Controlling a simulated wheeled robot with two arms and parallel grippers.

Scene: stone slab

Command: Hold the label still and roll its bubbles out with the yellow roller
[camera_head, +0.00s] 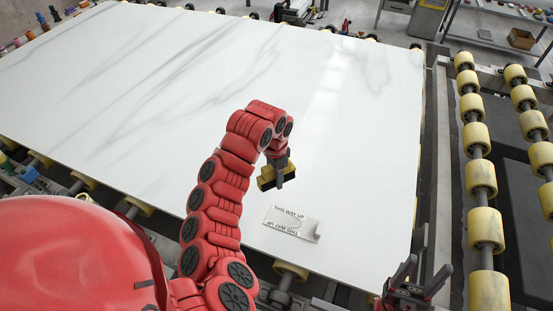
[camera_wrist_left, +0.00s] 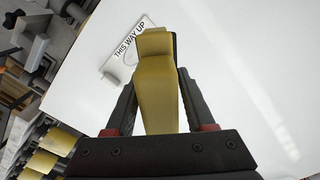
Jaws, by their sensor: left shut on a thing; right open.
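The white label (camera_head: 284,222) lies on the marbled slab (camera_head: 330,150) near its front edge, with THIS WAY UP printed along two sides. Its right end looks raised or curled. My left gripper (camera_head: 280,174) is shut on the yellow roller (camera_head: 266,180) and holds it above and behind the label. In the left wrist view the yellow roller (camera_wrist_left: 158,95) sits between the two dark fingers and hides part of the label (camera_wrist_left: 124,52). My right gripper (camera_head: 413,282) is open and empty, low at the right, off the slab's front right corner and apart from the label.
Yellow conveyor rollers (camera_head: 481,179) run along the right side beyond the slab's edge. More rollers (camera_head: 290,270) show under the front edge. A cardboard box (camera_head: 521,39) sits on a shelf at the back right. The slab around the label is clear.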

